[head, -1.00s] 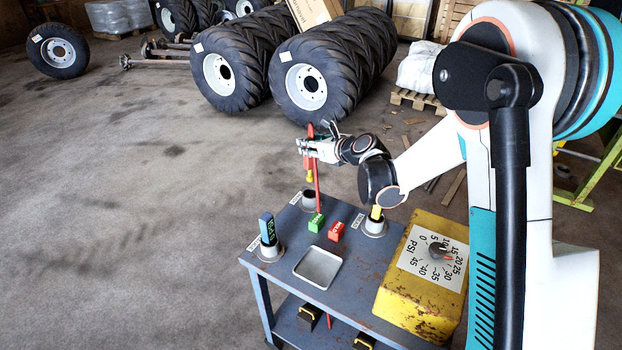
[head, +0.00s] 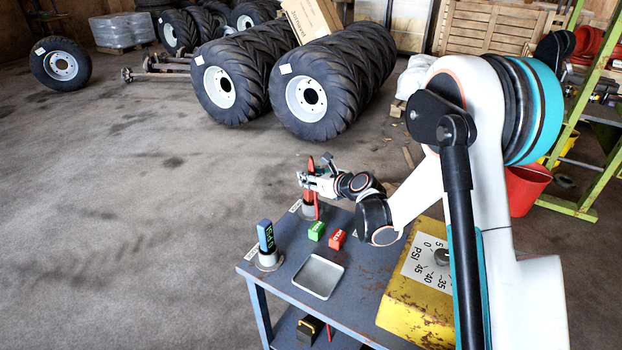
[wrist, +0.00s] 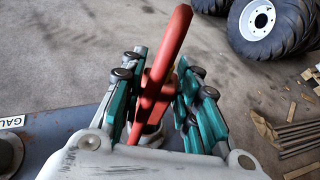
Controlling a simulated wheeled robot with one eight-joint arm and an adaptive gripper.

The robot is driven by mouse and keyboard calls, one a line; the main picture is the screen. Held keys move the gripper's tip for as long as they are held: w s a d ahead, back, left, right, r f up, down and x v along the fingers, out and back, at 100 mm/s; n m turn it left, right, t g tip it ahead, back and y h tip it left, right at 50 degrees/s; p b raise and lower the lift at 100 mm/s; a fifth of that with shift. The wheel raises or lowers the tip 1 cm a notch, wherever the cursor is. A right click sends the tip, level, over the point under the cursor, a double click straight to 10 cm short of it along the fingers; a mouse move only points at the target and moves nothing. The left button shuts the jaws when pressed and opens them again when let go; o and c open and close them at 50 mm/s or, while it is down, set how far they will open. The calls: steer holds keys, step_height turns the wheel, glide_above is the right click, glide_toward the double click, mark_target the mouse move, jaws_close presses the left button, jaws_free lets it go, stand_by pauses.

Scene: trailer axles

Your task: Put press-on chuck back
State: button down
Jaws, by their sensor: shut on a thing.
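The red press-on chuck (head: 311,164) is held in my gripper (head: 307,181) over the back-left corner of the blue cart (head: 350,293). In the wrist view the chuck (wrist: 166,75) stands between the green-padded fingers of my gripper (wrist: 160,92), its long red handle tilted. A grey cup holder (head: 307,209) is just below the gripper; its rim (wrist: 152,138) shows partly behind the chuck in the wrist view. The chuck's lower end is hidden, so I cannot tell whether it is inside the cup.
A blue gauge (head: 266,236) stands in the left holder (head: 268,261). A green block (head: 316,231), a red block (head: 337,239) and an empty tray (head: 318,276) are on the cart. A yellow PSI box (head: 415,308) is at the right. Large tyres (head: 318,90) stand behind.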

steer(key=shift+f, duration=0.1)
steer(key=c, duration=1.2)
jaws_free()
